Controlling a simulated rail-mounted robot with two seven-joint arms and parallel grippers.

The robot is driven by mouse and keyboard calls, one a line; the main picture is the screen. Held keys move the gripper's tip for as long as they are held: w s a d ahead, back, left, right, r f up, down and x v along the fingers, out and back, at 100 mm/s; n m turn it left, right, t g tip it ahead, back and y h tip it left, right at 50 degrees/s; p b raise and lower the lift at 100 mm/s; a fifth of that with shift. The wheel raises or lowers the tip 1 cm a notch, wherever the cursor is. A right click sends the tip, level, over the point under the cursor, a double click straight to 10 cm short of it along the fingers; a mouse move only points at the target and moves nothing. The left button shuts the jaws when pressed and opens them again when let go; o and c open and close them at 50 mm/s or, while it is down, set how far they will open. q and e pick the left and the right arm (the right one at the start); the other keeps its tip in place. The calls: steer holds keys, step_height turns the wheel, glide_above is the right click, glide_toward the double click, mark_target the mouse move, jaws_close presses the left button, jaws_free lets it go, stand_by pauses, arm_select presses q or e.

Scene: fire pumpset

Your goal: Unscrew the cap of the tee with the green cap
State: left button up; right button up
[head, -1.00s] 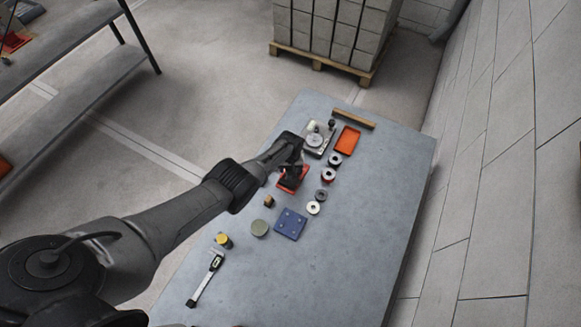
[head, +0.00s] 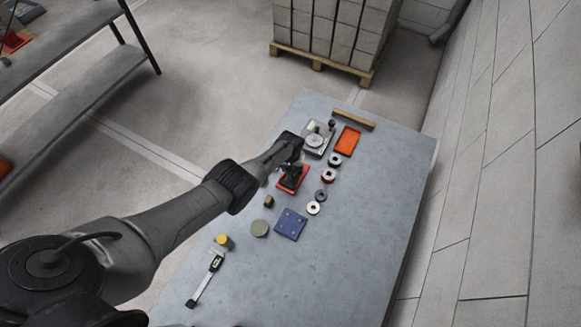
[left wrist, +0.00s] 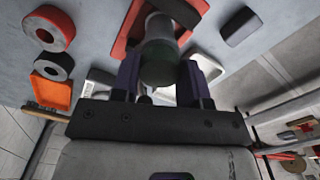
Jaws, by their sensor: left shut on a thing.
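The tee (left wrist: 166,25) stands on a red base (left wrist: 122,42) and is partly hidden; its grey body shows in the left wrist view. Its dark green cap (left wrist: 158,64) faces the wrist camera. My left gripper (left wrist: 158,78) has one finger on each side of the cap and is shut on it. In the head view, my left gripper (head: 294,166) is over the red base (head: 292,181), and the arm and fingers hide most of the tee. My right gripper is not in view.
On the grey table (head: 350,240) are a metal plate fixture (head: 317,137), an orange tray (head: 346,140), several rings (head: 328,175), a blue plate (head: 290,224), a round grey-green disc (head: 260,228) and a caliper (head: 206,278). The table's right side is clear.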

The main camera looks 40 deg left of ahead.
arm_select(q)
steer(key=shift+c, duration=1.3)
steer(key=n, duration=0.4)
steer(key=shift+n, duration=0.3)
steer(key=n, duration=0.2)
steer(key=shift+n, duration=1.3)
steer(key=shift+n, duration=0.4)
steer(key=n, duration=0.3)
steer(key=shift+n, duration=0.4)
